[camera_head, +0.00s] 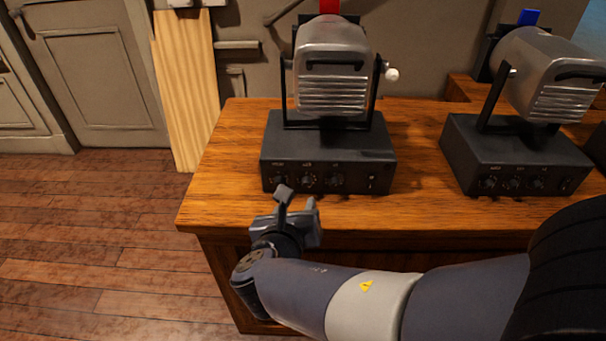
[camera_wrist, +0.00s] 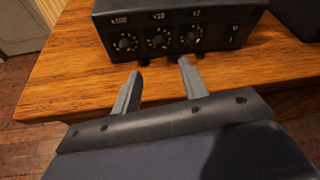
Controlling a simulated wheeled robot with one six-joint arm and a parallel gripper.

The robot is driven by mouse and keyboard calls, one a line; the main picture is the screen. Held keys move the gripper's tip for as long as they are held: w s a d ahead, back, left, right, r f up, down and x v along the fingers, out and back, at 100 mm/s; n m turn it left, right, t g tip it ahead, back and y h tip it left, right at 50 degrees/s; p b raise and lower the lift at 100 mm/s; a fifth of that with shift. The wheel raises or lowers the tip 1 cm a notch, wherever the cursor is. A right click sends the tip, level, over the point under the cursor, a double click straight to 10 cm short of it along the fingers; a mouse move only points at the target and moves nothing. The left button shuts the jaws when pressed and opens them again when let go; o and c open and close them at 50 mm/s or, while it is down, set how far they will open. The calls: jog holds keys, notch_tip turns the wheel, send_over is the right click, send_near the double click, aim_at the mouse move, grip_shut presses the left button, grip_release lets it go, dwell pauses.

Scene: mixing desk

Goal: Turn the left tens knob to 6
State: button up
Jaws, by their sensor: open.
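The left machine (camera_head: 328,147) is a black box with a silver drum on top, standing on the wooden desk. Its front has three dials, marked x100, x10 and x1 in the wrist view. The tens knob (camera_head: 308,180) is the middle one; it also shows in the wrist view (camera_wrist: 158,41). It is a dark knob ringed by pale marks, and its setting is too small to read. My gripper (camera_head: 299,198) is open and empty in front of the box. In the wrist view its fingertips (camera_wrist: 160,68) are apart, below the tens knob and not touching it.
The hundreds knob (camera_wrist: 125,43) and the ones knob (camera_wrist: 191,38) sit close on either side. A small switch (camera_head: 372,181) is at the panel's right. A similar right machine (camera_head: 515,155) stands farther right. The desk (camera_head: 420,215) is bare between the machines.

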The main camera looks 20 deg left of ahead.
aim_at(306, 184)
jog(key=b+x, duration=0.2)
jog(key=x, duration=0.8)
jog(key=shift+w+f, duration=0.15)
jog(key=shift+w, duration=0.1)
jog(key=shift+c, duration=0.5)
grip_shut()
